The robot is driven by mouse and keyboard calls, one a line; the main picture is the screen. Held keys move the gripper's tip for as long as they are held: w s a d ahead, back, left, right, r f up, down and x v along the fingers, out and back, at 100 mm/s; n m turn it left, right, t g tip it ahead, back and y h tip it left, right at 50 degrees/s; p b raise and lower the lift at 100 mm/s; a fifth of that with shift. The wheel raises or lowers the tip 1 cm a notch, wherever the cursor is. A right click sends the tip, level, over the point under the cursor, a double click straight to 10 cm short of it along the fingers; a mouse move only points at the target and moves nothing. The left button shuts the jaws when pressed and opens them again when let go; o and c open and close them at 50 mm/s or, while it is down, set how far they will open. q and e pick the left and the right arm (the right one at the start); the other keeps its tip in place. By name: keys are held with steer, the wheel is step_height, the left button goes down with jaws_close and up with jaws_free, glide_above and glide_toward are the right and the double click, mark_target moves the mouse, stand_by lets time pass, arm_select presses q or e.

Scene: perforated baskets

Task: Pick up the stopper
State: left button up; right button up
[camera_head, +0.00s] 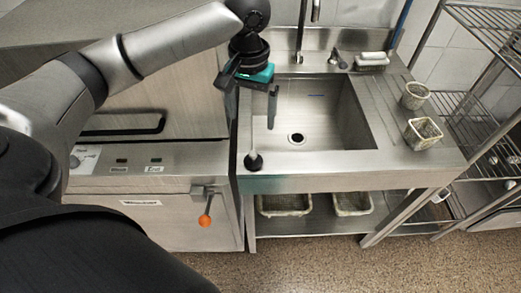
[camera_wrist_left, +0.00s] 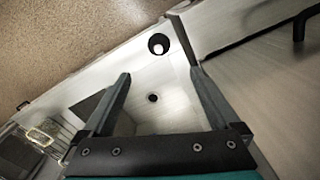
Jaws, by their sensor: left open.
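The stopper (camera_head: 254,160), a small black piece with a round base and a short upright stem, stands on the front left rim of the steel sink (camera_head: 345,115). In the left wrist view the stopper (camera_wrist_left: 158,44) shows as a dark round shape beyond the fingertips, roughly centred between them. My left gripper (camera_head: 252,97) is open and empty. It hangs above the left side of the sink, behind the stopper and apart from it. The drain hole (camera_head: 296,138) is in the basin floor and also shows in the left wrist view (camera_wrist_left: 153,98). My right gripper is not in view.
Two perforated baskets (camera_head: 423,133) stand on the counter right of the basin. Two more (camera_head: 285,205) sit on the shelf below. A faucet (camera_head: 299,50) rises behind the sink. A steel machine with an orange-knobbed lever (camera_head: 205,220) adjoins on the left. Wire racks stand right.

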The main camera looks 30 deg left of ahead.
mark_target(253, 153)
arm_select(q)
step_height(253, 153, down, 10)
steer(key=shift+s+r+b, duration=0.1)
steer(key=shift+r+b, duration=0.1)
steer(key=shift+b, duration=1)
step_height(253, 153, down, 5)
steer(key=shift+d+f+b, duration=0.1)
steer(key=shift+d+b, duration=0.05)
steer(key=shift+b, duration=0.7)
steer(key=c, duration=1.5)
steer(key=shift+o, duration=0.2)
steer(key=shift+r, duration=0.2)
step_height(253, 153, up, 19)
steer(key=p, duration=0.5)
steer(key=s+d+f+m+b, duration=0.1)
steer(key=s+d+b, duration=0.1)
steer(key=s+d, duration=0.3)
steer(key=d, duration=0.3)
steer(key=shift+s+d+f+m+b, duration=0.3)
steer(key=shift+f+m, duration=0.05)
steer(key=shift+m, duration=0.05)
